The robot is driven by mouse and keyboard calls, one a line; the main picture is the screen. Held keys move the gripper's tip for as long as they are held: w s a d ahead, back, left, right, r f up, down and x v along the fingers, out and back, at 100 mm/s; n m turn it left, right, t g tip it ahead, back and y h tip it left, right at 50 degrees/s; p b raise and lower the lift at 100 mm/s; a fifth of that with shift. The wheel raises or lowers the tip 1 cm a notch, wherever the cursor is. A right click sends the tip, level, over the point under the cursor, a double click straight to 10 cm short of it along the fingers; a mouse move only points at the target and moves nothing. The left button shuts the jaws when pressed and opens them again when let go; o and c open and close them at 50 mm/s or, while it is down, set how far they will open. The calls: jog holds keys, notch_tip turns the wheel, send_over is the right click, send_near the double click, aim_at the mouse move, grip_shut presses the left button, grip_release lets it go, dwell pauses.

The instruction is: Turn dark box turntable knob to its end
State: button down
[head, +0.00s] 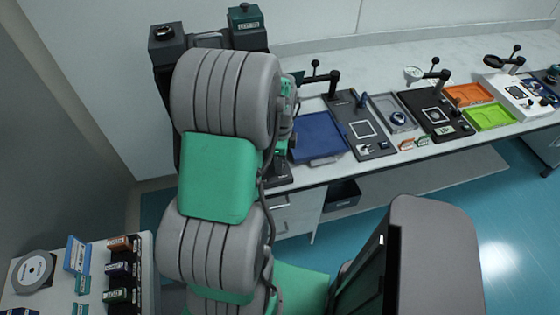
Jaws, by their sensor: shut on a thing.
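I cannot tell whether this is the turntable knob of the task. Beside it on the right is a box with a green top (245,18) and a pale label. My grey and green arm rises in front of both and covers much of their lower parts.
The long bench holds a blue tray (318,137), a dark plate with a lever clamp (360,128), a second clamp station (436,116), an orange tray (467,94) and a green tray (490,117). A side table with a grey disc (33,271) is at lower left. Blue floor lies open at right.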

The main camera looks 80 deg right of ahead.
jog(key=m, duration=0.5)
jog(key=shift+d+b, duration=0.15)
jog(key=shift+b, duration=0.2)
jog(key=shift+m, duration=2.4)
jog(key=c, duration=1.1)
grip_release()
notch_tip(320, 180, up, 8)
jog(key=shift+f+b, duration=0.1)
jog(key=shift+b, duration=0.45)
